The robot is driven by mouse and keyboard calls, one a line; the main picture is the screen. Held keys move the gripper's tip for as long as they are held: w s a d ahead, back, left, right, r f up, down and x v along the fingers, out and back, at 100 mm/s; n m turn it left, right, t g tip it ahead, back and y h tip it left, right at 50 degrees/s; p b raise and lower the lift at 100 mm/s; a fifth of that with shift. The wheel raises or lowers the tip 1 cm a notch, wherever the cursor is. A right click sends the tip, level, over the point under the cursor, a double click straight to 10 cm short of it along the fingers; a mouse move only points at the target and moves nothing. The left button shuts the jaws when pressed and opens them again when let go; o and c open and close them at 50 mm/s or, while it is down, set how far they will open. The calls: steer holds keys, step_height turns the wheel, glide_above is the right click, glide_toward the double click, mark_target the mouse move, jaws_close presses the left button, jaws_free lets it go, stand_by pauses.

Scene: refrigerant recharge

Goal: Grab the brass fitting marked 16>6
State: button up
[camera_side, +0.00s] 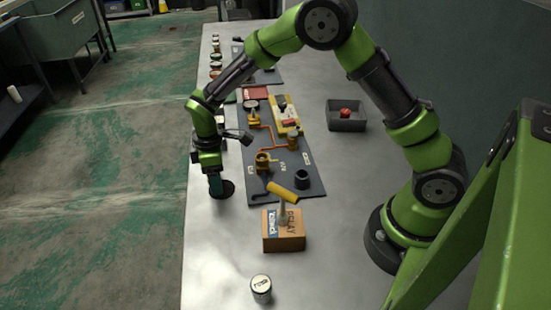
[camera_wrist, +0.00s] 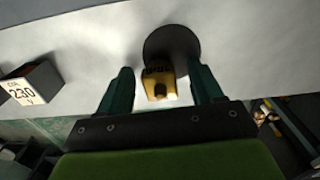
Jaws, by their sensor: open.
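In the wrist view a brass fitting (camera_wrist: 157,83) stands by a dark round disc (camera_wrist: 172,45) on the grey bench. Dark marks show on its top, but I cannot read them. My gripper (camera_wrist: 160,70) is open, with one finger on each side of the fitting in the picture and a visible gap on both sides. I cannot tell how far down the fingers reach. In the side view my gripper (camera_side: 215,188) points down over the dark disc (camera_side: 228,190) near the bench's left edge. The fitting is hidden there.
A black box marked 230 (camera_wrist: 32,82) lies left in the wrist view. A white-lidded jar (camera_side: 261,288) stands in front.

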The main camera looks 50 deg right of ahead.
steer(key=shift+c, duration=0.5)
steer(key=c, duration=1)
steer(key=shift+r, duration=0.2)
